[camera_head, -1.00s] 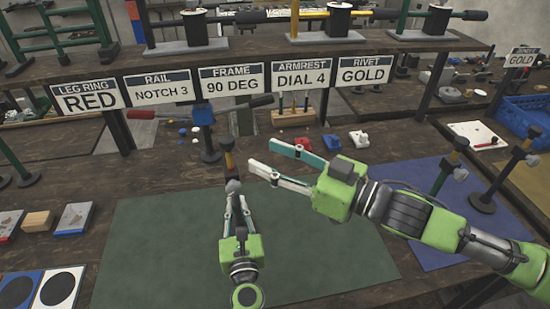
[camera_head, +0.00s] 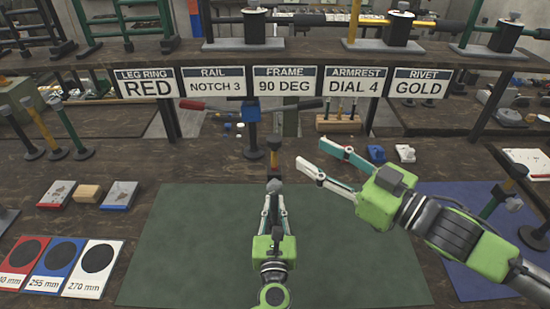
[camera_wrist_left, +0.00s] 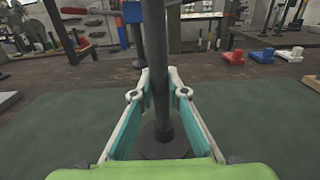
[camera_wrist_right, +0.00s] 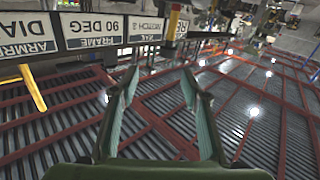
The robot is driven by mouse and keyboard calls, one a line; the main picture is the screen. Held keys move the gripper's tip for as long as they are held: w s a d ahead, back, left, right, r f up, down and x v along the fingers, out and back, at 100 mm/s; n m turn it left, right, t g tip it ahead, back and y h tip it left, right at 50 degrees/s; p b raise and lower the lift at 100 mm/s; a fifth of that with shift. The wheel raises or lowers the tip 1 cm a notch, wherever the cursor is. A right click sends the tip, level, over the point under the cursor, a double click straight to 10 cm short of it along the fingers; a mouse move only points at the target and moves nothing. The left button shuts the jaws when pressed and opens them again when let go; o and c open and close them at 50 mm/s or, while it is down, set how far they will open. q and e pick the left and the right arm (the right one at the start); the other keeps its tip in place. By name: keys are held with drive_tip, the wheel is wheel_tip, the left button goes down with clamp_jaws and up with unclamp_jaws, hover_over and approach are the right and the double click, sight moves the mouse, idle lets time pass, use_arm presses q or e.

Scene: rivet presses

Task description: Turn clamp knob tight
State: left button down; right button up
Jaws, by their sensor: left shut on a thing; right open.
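A dark upright post with an orange and black top (camera_head: 274,145) stands on the green mat (camera_head: 180,240). A grey knob (camera_head: 274,186) shows on it, just beyond my left fingertips. My left gripper (camera_head: 275,200) is shut on the post. In the left wrist view the dark post (camera_wrist_left: 158,60) rises between the two fingers above its round base (camera_wrist_left: 162,145). The knob cannot be made out in that view. My right gripper (camera_head: 322,160) is open and empty, in the air to the right of the post. Its parted fingers show in the right wrist view (camera_wrist_right: 160,85).
A shelf with a row of label signs (camera_head: 287,80) crosses behind the mat. A similar stand (camera_head: 515,185) is on the blue mat at right. Size cards (camera_head: 58,265) and small blocks (camera_head: 88,194) lie at left. The green mat is otherwise clear.

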drive_tip(key=w+a+r+n+h, duration=0.1)
drive_tip(key=w+a+r+n, duration=0.15)
drive_tip(key=w, duration=0.25)
drive_tip(key=w+a+r+n+h, duration=0.1)
drive_tip(key=w+a+r+n, duration=0.1)
drive_tip(key=w+n, duration=0.3)
drive_tip(key=w+a+n+g+h, duration=0.1)
drive_tip(key=a+n+g+h, duration=0.15)
drive_tip(key=a+n, duration=0.45)
drive_tip(key=s+a+f+n+g+h, duration=0.2)
drive_tip(key=s+a+f+g, duration=0.1)
drive_tip(key=a, duration=0.4)
drive_tip(key=n+g+h, duration=0.2)
drive_tip(key=n+h, duration=0.9)
approach(272, 184)
drive_tip(key=shift+g+y, duration=0.25)
drive_tip(key=shift+y, duration=0.1)
drive_tip(key=x, duration=1)
drive_tip(key=shift+w+d+r, duration=0.1)
drive_tip(key=shift+w+d, duration=0.15)
